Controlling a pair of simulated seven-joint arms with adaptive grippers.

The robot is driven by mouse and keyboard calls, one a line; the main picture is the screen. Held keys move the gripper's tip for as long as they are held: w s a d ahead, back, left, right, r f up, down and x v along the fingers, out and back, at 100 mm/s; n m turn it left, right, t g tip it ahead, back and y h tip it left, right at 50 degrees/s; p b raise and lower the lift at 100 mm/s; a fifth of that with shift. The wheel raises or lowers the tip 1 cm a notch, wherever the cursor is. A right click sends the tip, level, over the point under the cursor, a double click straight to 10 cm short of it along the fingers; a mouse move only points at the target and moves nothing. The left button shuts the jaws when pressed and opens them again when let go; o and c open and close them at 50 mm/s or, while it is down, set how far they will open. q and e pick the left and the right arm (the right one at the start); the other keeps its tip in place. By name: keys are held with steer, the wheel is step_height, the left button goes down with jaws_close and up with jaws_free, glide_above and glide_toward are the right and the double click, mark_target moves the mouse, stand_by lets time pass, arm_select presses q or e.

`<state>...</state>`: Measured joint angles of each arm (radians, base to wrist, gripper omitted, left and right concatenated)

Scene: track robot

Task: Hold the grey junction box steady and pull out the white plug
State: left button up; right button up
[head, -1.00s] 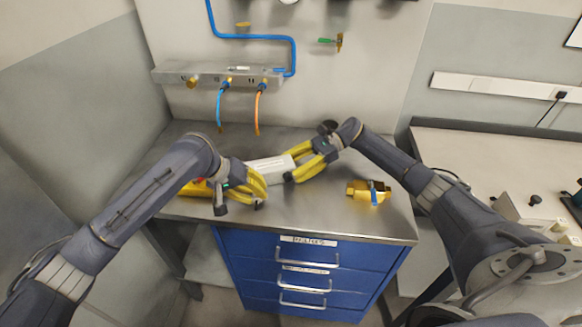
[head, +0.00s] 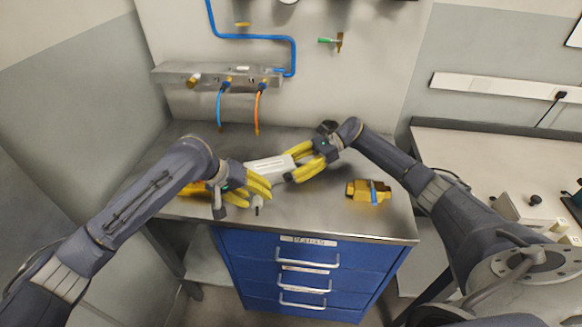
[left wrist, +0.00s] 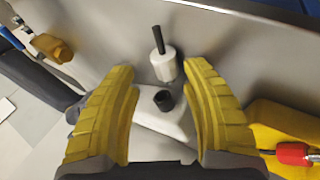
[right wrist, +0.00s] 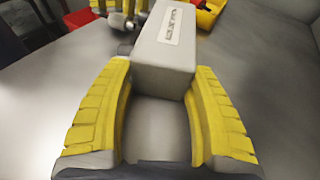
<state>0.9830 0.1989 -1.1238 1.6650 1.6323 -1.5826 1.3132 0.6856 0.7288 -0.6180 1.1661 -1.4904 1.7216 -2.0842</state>
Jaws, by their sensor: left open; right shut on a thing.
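The grey junction box (head: 267,167) lies on the steel bench top. A label shows on it in the right wrist view (right wrist: 167,40). My right gripper (head: 294,168) is shut on the box's right end, with its yellow fingers along both sides. My left gripper (head: 266,189) is open by the box's left end. Between its fingers, the left wrist view shows the white plug (left wrist: 164,66) with its black cable stub, apart from the box's dark round socket (left wrist: 164,100). The plug (head: 257,200) sits over the bench near the front edge; whether it touches is unclear.
A yellow valve with a blue handle (head: 368,191) lies right of the box. A yellow and red object (left wrist: 290,140) lies beside the left gripper, mostly hidden in the head view. A manifold (head: 205,73) with blue and orange hoses is behind.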

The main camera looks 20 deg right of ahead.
mark_target(256, 202)
arm_select(q)
steer(key=v, duration=0.7)
steer(key=shift+a+r, duration=0.15)
steer(key=shift+a, duration=0.05)
steer(key=shift+o, duration=0.3)
steer(key=shift+d, duration=0.15)
steer(key=s+d+r+y, duration=0.1)
steer(key=s+d+y, duration=0.15)
steer(key=d, duration=0.35)
steer(key=f+y, duration=0.1)
steer(key=f, duration=0.2)
steer(key=a+f+y, duration=0.1)
steer(key=f, duration=0.2)
steer(key=w+a+f+y, duration=0.1)
steer(key=f+y, duration=0.1)
steer(key=f, duration=0.1)
steer(key=shift+a+f+n, duration=0.1)
steer(key=shift+a+n, duration=0.1)
steer(key=shift+n, duration=0.1)
stand_by(0.5)
jaws_close()
stand_by(0.4)
